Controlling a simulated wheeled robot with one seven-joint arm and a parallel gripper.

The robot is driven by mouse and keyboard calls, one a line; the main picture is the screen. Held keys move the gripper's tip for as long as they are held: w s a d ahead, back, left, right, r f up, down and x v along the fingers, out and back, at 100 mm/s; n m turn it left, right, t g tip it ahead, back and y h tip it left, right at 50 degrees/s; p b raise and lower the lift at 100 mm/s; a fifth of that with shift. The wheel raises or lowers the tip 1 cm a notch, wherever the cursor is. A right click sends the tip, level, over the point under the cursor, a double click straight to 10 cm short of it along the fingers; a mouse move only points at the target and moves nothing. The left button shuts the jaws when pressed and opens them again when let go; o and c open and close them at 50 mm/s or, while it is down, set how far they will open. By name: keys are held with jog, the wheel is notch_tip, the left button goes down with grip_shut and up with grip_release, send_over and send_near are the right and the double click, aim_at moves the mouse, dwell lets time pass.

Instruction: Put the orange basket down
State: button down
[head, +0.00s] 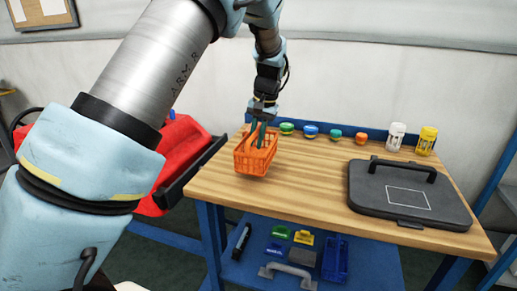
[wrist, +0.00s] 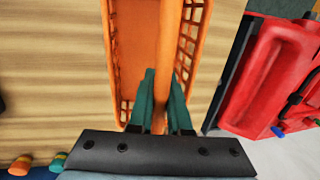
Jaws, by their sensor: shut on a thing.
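The orange basket (head: 254,160) is a small open crate with slotted sides. In the head view it is at the left end of the wooden table (head: 310,185), near the front left corner. My gripper (head: 259,138) points down into it from above, with green fingers. In the wrist view the fingers (wrist: 163,95) are closed on an orange bar in the middle of the basket (wrist: 127,50). I cannot tell whether the basket's bottom touches the tabletop or hangs just above it.
A black case (head: 409,190) lies on the right of the table. Several coloured lids, a white jar (head: 396,136) and a yellow jar (head: 426,140) line the back edge. A red bin (head: 181,160) stands left of the table. The tabletop's middle is clear.

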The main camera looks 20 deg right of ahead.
jog(key=shift+f+p, duration=0.4)
jog(key=shift+f, duration=1.45)
jog(key=shift+f, duration=0.15)
jog(key=c, duration=0.9)
grip_release()
jog(key=shift+o, duration=0.2)
notch_tip(320, 180, up, 12)
jog(key=s+d+b, duration=0.1)
jog(key=b, duration=0.1)
jog(key=shift+s+d+b, duration=0.25)
jog(key=shift+d+b, duration=0.1)
jog(key=shift+b, duration=0.05)
